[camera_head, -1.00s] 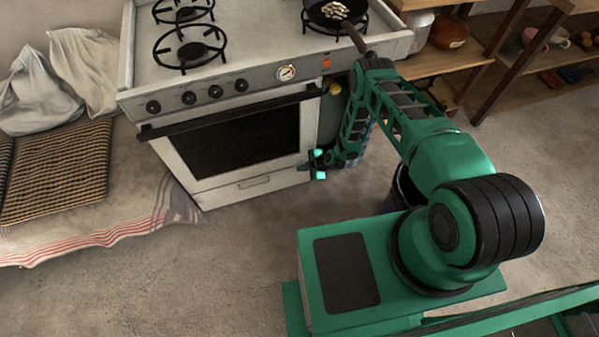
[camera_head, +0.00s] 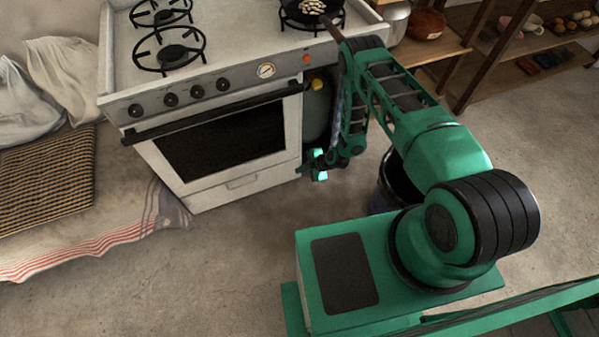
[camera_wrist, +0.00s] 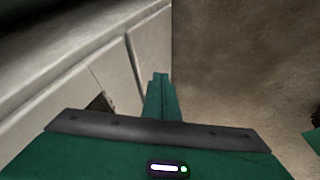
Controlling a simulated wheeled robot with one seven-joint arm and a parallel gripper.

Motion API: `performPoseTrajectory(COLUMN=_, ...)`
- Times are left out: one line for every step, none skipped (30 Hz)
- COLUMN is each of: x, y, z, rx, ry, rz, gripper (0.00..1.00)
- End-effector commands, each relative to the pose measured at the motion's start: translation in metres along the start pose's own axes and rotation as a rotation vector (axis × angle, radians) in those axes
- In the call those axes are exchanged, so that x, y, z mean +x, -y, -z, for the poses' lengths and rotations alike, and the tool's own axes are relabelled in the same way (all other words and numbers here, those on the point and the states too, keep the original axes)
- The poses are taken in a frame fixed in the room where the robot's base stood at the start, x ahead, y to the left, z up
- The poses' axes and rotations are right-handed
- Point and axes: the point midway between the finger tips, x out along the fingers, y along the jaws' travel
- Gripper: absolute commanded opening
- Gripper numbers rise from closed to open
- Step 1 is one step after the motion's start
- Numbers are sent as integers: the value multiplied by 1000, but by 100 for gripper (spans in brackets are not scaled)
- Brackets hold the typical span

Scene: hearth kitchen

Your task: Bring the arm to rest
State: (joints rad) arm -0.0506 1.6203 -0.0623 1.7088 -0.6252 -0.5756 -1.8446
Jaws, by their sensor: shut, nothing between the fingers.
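My gripper (camera_head: 316,173) hangs low at the end of my green arm, just to the right of the lower right corner of the white stove (camera_head: 240,188). Its fingers are together with nothing between them. My forearm drops almost straight down from the raised elbow, beside the stove's right side. In the wrist view, the shut fingers (camera_wrist: 161,90) point ahead along the stove's white front (camera_wrist: 110,75), with bare floor to their right. I cannot tell exactly how wide the gap to the stove is.
A dark bin (camera_head: 385,190) stands behind my arm. Wooden shelves (camera_head: 440,52) with pots and bowls are at the right. A striped cloth (camera_head: 95,240) and woven mat (camera_head: 45,185) lie left. Floor in front is clear.

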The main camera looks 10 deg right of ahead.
Motion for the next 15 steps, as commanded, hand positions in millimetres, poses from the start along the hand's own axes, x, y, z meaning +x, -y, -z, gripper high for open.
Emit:
performPoseTrajectory(x=-6, y=-2, z=2, rx=-2, ry=-2, rz=1, gripper=0)
performPoseTrajectory(x=-8, y=-2, z=3, rx=-4, ry=-2, rz=2, gripper=0)
performPoseTrajectory(x=-11, y=-2, z=4, rx=-6, ry=-3, rz=3, gripper=0)
performPoseTrajectory(x=-13, y=-3, z=5, rx=-7, ry=-3, rz=4, gripper=0)
performPoseTrajectory(x=-15, y=-3, z=5, rx=-8, ry=-3, rz=5, gripper=0)
performPoseTrajectory(x=-16, y=-3, z=6, rx=-9, ry=-4, rz=5, gripper=0)
performPoseTrajectory(x=-17, y=-4, z=6, rx=-9, ry=-4, rz=5, gripper=0)
performPoseTrajectory(x=-18, y=-4, z=6, rx=-9, ry=-4, rz=5, gripper=0)
performPoseTrajectory(x=-18, y=-4, z=6, rx=-9, ry=-4, rz=5, gripper=0)
performPoseTrajectory(x=-19, y=-4, z=6, rx=-9, ry=-5, rz=6, gripper=0)
performPoseTrajectory(x=-19, y=-4, z=6, rx=-9, ry=-5, rz=6, gripper=0)
performPoseTrajectory(x=-19, y=-3, z=6, rx=-9, ry=-5, rz=6, gripper=0)
performPoseTrajectory(x=-19, y=-3, z=6, rx=-9, ry=-5, rz=6, gripper=0)
performPoseTrajectory(x=-19, y=-3, z=6, rx=-9, ry=-5, rz=6, gripper=0)
performPoseTrajectory(x=-19, y=-4, z=6, rx=-9, ry=-5, rz=6, gripper=0)
